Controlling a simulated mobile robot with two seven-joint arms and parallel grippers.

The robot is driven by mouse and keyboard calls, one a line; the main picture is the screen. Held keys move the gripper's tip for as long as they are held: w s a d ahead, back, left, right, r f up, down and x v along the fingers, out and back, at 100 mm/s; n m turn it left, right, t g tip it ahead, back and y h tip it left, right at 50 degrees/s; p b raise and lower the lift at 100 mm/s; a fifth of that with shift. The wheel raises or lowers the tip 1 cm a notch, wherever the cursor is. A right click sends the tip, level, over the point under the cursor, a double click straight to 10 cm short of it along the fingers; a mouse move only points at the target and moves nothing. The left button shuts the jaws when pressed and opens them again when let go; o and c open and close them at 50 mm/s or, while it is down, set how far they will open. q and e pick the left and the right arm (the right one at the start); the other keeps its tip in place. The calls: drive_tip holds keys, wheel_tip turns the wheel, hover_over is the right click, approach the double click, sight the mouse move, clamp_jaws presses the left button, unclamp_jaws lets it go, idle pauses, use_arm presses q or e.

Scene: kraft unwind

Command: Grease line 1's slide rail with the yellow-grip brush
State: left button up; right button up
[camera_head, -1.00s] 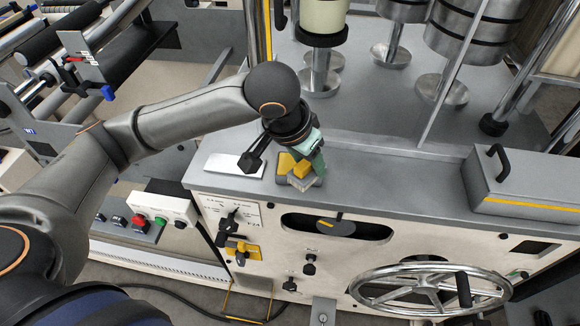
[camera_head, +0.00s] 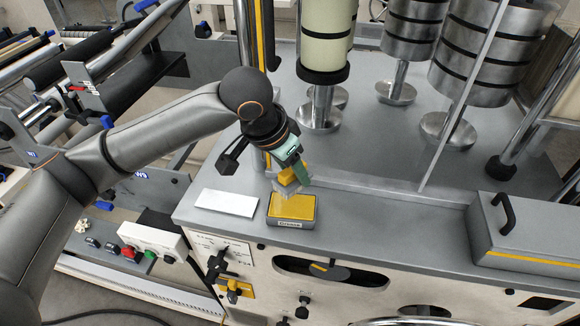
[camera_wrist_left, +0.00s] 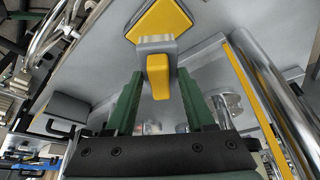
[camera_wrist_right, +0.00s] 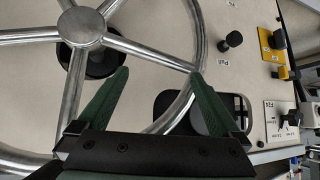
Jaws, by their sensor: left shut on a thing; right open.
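My left gripper (camera_head: 293,176) is shut on the yellow-grip brush (camera_head: 297,174). It holds the brush just above the grease tray (camera_head: 292,221), a small dark-rimmed box with a yellow top and a label reading "Grease". In the left wrist view the brush's yellow grip (camera_wrist_left: 158,76) sits between the green fingers, with its grey head towards the yellow tray surface (camera_wrist_left: 160,18). Whether the bristles touch the grease is hard to tell. My right gripper (camera_wrist_right: 160,75) is open and empty in front of the machine's front panel. I cannot identify line 1's slide rail for certain.
A white plate (camera_head: 227,203) lies left of the tray. A yellow-striped upright post (camera_head: 262,60) stands behind my left wrist. Rolls on stands (camera_head: 325,50) are behind. A grey handled box (camera_head: 530,235) is at right. The handwheel (camera_wrist_right: 82,27) is close to my right gripper.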

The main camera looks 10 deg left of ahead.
sight(292, 181)
use_arm(q)
drive_tip(key=shift+f, duration=0.4)
wheel_tip(292, 181, down, 5)
drive_tip(key=b, duration=0.5)
drive_tip(key=shift+r, duration=0.2)
drive_tip(key=shift+f, duration=0.55)
idle(0.9)
wheel_tip(292, 181, up, 3)
drive_tip(key=p, duration=0.3)
wheel_tip(292, 181, up, 2)
drive_tip(key=shift+r+p, duration=0.1)
drive_tip(key=shift+p, duration=1.1)
drive_tip(key=shift+r, duration=0.95)
